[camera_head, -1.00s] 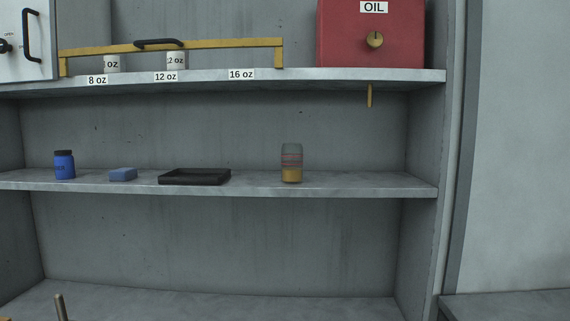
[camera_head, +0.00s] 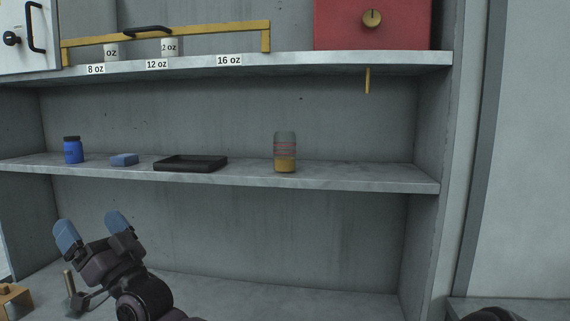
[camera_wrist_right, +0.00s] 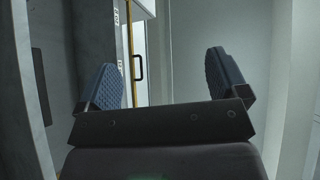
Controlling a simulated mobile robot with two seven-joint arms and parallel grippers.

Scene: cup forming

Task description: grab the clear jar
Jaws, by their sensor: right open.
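The clear jar (camera_head: 285,152) stands upright on the middle shelf, right of the black tray. Its lower part is filled with something amber, and red lines cross its upper part. My right gripper (camera_head: 91,228) is open and empty at the lower left, below the level of the middle shelf. It is well to the left of the jar and apart from it. In the right wrist view its two blue finger pads (camera_wrist_right: 166,83) are wide apart with nothing between them; the jar does not show there. My left gripper is not in view.
The middle shelf (camera_head: 350,178) also holds a blue bottle (camera_head: 73,151), a blue block (camera_head: 124,160) and a black tray (camera_head: 190,164). A yellow rod (camera_head: 367,81) hangs under the upper shelf. The shelf is clear right of the jar.

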